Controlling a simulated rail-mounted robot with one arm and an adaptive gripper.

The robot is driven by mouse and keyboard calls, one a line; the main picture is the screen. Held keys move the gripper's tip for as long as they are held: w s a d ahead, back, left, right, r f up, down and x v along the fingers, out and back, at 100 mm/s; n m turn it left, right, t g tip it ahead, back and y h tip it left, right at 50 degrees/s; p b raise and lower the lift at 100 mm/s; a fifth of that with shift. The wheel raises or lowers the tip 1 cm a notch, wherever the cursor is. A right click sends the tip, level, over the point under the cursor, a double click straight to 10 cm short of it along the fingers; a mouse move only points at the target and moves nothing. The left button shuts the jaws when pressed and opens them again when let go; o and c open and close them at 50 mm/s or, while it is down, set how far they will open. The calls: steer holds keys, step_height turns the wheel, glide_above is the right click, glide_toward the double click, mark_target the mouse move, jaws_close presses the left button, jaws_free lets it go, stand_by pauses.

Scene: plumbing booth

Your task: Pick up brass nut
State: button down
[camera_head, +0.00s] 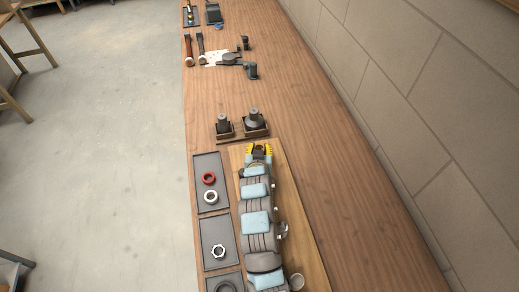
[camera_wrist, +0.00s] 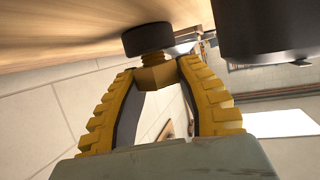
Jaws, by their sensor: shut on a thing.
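The brass nut (camera_wrist: 157,77) is a hex brass piece in the wrist view, between the tips of my gripper (camera_wrist: 160,72). A short brass neck joins it to a dark round part (camera_wrist: 147,39) above it in the picture. The yellow ribbed fingers are shut on the nut from both sides. The nut cannot be made out there.
Two dark fittings (camera_head: 253,118) stand in wooden holders just beyond my gripper. Grey trays (camera_head: 208,225) with a red ring (camera_head: 208,178), a white ring (camera_head: 210,197) and a hex nut (camera_head: 218,251) lie left of my arm. The bench is clear to the right.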

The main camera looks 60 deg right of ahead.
stand_by(0.3)
step_height(320, 180, up, 4)
steer(key=shift+s+f, duration=0.1)
steer(key=shift+f, duration=0.1)
steer(key=s+a+r+p, duration=0.8)
steer(key=s+a+r, duration=0.1)
steer(key=a, duration=0.1)
steer(key=shift+a+r+p, duration=0.2)
steer(key=shift+a+p, duration=0.05)
steer(key=shift+p, duration=0.05)
stand_by(0.4)
